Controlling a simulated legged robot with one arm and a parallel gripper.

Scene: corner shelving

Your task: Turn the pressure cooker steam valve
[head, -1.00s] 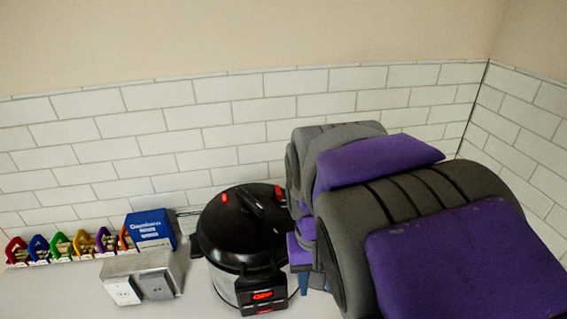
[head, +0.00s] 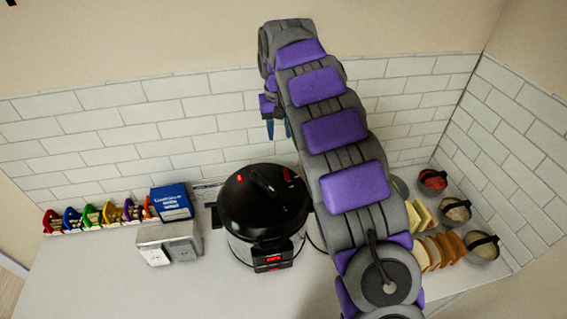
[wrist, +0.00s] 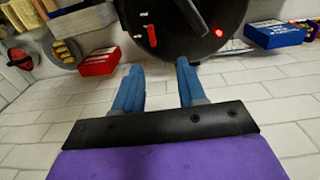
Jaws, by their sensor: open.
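The pressure cooker (head: 264,205) stands on the counter with its black lid closed and a lit red display on its front. Its lid also fills the top middle of the wrist view (wrist: 187,48), with a dark handle (wrist: 192,17) across it and red marks. A red lid piece (wrist: 152,36), which may be the steam valve, shows there; I cannot tell for sure. My gripper (head: 277,130) is raised above and behind the cooker. In the wrist view its two blue fingers (wrist: 158,86) are apart and empty, near the lid's edge, not visibly touching it.
Bread slices (head: 440,250) and several bowls (head: 455,209) stand to the right. A tiled wall is close behind.

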